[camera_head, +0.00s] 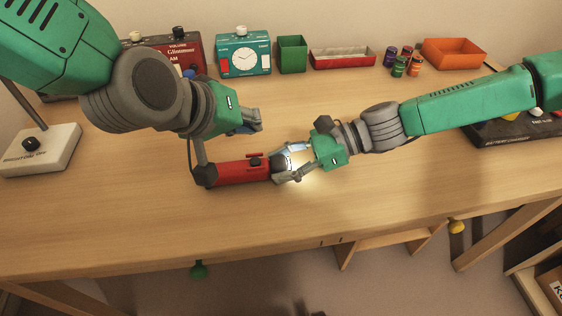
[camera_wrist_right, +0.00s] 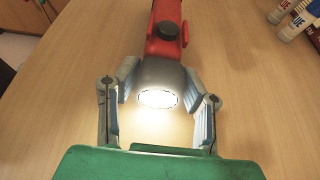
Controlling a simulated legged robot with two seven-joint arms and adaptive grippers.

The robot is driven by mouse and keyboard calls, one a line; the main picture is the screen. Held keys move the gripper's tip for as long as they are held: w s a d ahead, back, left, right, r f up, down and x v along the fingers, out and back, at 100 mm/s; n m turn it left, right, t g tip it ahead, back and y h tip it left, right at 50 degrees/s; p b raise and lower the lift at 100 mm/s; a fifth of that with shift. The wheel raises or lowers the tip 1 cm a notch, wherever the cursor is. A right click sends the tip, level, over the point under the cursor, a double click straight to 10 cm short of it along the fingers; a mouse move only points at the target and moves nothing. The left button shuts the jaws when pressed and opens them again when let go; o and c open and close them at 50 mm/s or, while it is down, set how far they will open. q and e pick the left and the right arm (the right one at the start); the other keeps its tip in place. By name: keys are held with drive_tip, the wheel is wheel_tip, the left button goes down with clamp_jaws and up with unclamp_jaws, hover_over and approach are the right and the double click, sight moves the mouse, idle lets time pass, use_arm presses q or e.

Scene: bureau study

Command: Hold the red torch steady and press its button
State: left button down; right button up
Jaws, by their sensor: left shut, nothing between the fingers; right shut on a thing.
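The red torch (camera_head: 240,172) lies on the desk with its lens end to the right in the head view. Its lamp is lit and throws a bright glow on the wood. My right gripper (camera_head: 291,163) is shut around the torch's dark head; the right wrist view shows the head (camera_wrist_right: 159,78) between the two fingers, with the red body and a dark round button (camera_wrist_right: 167,30) beyond. My left gripper (camera_head: 256,119) is shut and empty, above and behind the torch, apart from the button (camera_head: 255,161) in the head view.
A white lamp base (camera_head: 40,150) stands at the left. The desk's front is clear.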

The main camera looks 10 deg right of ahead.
drive_tip(key=o, duration=1.4)
drive_tip(key=shift+d, duration=0.1)
